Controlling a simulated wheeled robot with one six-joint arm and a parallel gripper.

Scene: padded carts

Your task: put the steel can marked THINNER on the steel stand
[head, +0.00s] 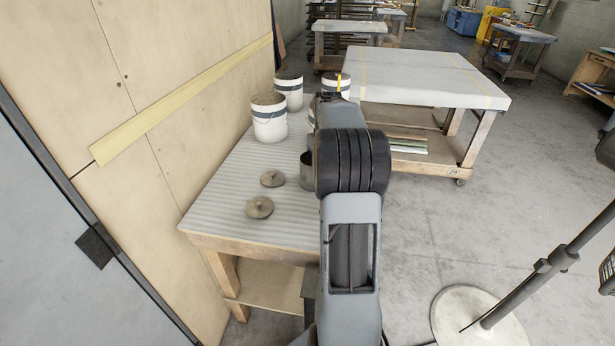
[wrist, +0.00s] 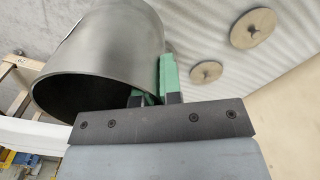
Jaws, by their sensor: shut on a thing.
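A grey steel can (wrist: 110,40) fills the upper left of the wrist view, its dark open mouth facing the camera. My gripper (wrist: 154,84) is shut on the can's wall, with one green finger inside the mouth and the other outside. In the head view a part of the steel can (head: 307,170) shows left of my arm, above the ridged cart top; my arm hides the rest and my gripper. No THINNER marking shows on the visible side. I cannot make out the steel stand for certain in either view. Whether the can touches the cart is hidden.
Two round knobbed lids (head: 260,207) (head: 272,178) lie on the ridged cart top (head: 225,190). White banded pails (head: 268,117) stand at its back, beside a wooden wall. A white padded cart (head: 430,75) stands beyond. A pole on a round base (head: 475,318) stands at right.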

